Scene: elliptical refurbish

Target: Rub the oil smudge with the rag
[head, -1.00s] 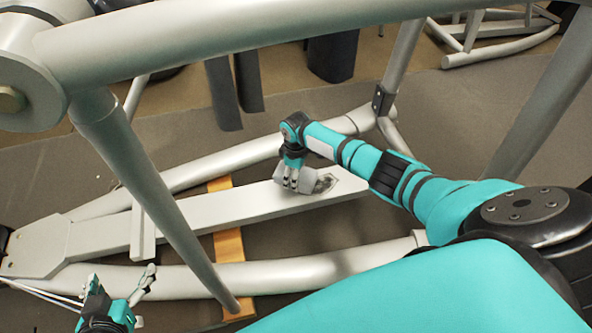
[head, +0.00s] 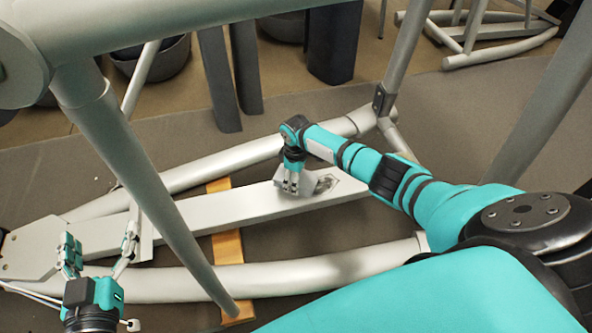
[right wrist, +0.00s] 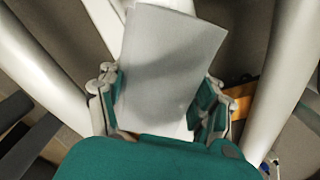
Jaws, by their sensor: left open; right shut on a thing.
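The oil smudge (head: 326,183) is a dark grey patch near the right end of the light grey flat beam (head: 230,209). My right gripper (head: 290,188) is shut on the grey rag (head: 281,179), just left of the smudge and low over the beam. Whether the rag touches the beam is not clear. The rag (right wrist: 173,65) also fills the middle of the right wrist view, between the fingers of the right gripper (right wrist: 165,100), and hides what lies behind it. My left gripper (head: 101,258) is open and empty at the lower left, near the front tube.
Curved grey tubes run behind the beam (head: 210,168) and in front of it (head: 290,279). A slanted grey post (head: 150,170) stands between my two grippers. A thick bar (head: 150,20) crosses above. Wooden blocks (head: 229,246) lie under the frame.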

